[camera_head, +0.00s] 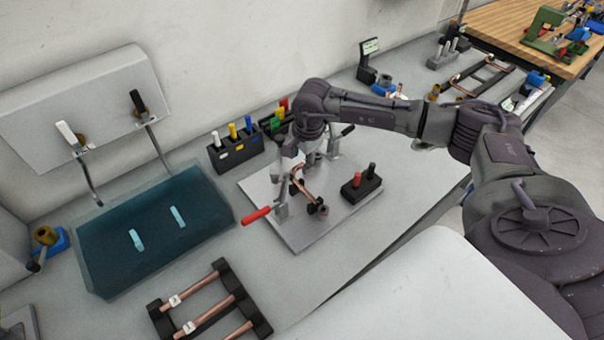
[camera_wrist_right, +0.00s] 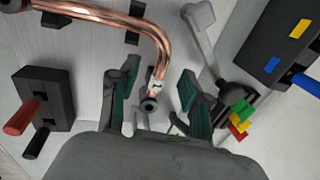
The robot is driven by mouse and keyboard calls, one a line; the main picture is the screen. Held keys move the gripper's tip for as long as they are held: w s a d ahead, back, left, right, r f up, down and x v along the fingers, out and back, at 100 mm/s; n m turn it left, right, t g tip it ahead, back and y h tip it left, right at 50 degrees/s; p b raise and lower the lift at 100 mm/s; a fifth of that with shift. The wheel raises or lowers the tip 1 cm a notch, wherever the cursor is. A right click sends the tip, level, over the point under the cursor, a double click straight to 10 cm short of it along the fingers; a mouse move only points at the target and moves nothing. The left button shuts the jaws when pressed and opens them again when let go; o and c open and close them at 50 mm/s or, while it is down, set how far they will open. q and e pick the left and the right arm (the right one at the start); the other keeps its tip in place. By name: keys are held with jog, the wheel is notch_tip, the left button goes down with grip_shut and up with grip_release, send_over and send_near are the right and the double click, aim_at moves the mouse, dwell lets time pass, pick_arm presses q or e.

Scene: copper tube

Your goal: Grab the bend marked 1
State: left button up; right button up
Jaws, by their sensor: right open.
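The copper bend (camera_head: 297,184) lies in a fixture on the grey metal plate (camera_head: 258,192). In the right wrist view the bend (camera_wrist_right: 140,22) curves down from the top left, and its end carries a small white label too small to read. My right gripper (camera_head: 303,158) is above the plate, close to the bend. In the right wrist view its dark green-padded fingers (camera_wrist_right: 157,78) are open, with the labelled end between them in the picture. I cannot tell whether they touch it. My left gripper is not in view.
A red-handled clamp (camera_head: 257,216) and a black block with red and black pegs (camera_head: 361,188) are on the plate. A rack of copper tubes (camera_head: 212,308) is at the front.

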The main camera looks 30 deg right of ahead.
jog(key=shift+w+f, duration=0.25)
jog(key=shift+f, duration=0.8)
jog(key=shift+r, duration=0.1)
grip_shut()
